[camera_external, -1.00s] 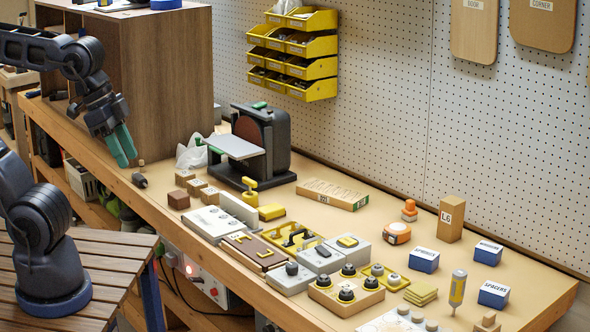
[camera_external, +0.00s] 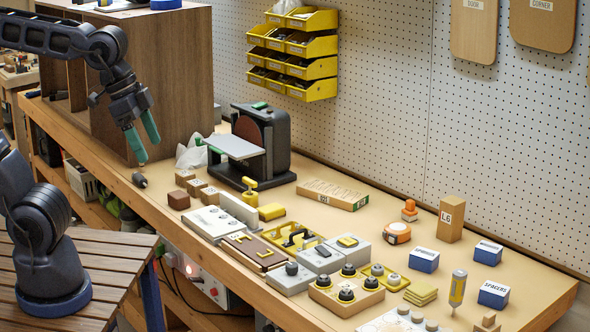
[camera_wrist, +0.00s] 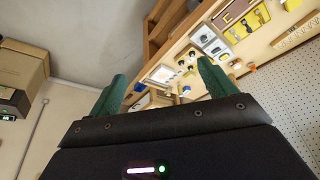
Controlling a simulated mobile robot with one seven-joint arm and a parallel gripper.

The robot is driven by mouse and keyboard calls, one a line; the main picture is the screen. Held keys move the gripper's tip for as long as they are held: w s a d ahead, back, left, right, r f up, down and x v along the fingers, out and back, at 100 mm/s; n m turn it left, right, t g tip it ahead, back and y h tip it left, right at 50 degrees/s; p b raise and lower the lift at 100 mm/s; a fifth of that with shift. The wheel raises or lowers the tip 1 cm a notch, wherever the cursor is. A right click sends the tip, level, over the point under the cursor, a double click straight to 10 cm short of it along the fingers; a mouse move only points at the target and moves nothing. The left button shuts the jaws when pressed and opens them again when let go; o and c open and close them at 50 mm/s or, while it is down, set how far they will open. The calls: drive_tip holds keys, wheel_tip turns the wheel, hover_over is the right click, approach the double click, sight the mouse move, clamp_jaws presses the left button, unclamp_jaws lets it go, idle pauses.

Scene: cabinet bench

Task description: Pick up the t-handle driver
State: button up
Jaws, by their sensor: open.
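A small dark object (camera_external: 139,180) lies on the bench near its front left edge, beside the wooden cabinet. It may be the t-handle driver, but it is too small to be sure. My gripper (camera_external: 149,151) is above and slightly behind it in the picture, with its two green fingers apart and pointing down. Nothing shows between them. In the wrist view my gripper (camera_wrist: 160,70) also shows its fingers spread and empty, with the bench beyond. I cannot make out the driver in that view.
The wooden cabinet (camera_external: 165,75) stands close behind my gripper. A disc sander (camera_external: 262,140) and small wooden blocks (camera_external: 178,200) are to the right. Trays and parts fill the middle of the bench (camera_external: 400,222). A slatted table (camera_external: 115,255) is in front.

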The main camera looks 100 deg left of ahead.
drive_tip(key=w+a+f+n+g, duration=0.1)
drive_tip(key=w+a+n, duration=0.1)
drive_tip(key=w+a, duration=0.7)
drive_tip(key=w+a+f+n+g, duration=0.1)
drive_tip(key=w+a, duration=0.5)
drive_tip(key=a, duration=0.6)
drive_tip(key=n+g, duration=0.2)
drive_tip(key=n, duration=0.3)
approach(250, 179)
drive_tip(key=shift+w+d, duration=0.1)
drive_tip(key=shift+d, duration=0.3)
drive_tip(key=shift+a+f, duration=0.2)
drive_tip(key=shift+f, duration=0.25)
wheel_tip(250, 179, down, 10)
drive_tip(key=shift+a+f, duration=0.1)
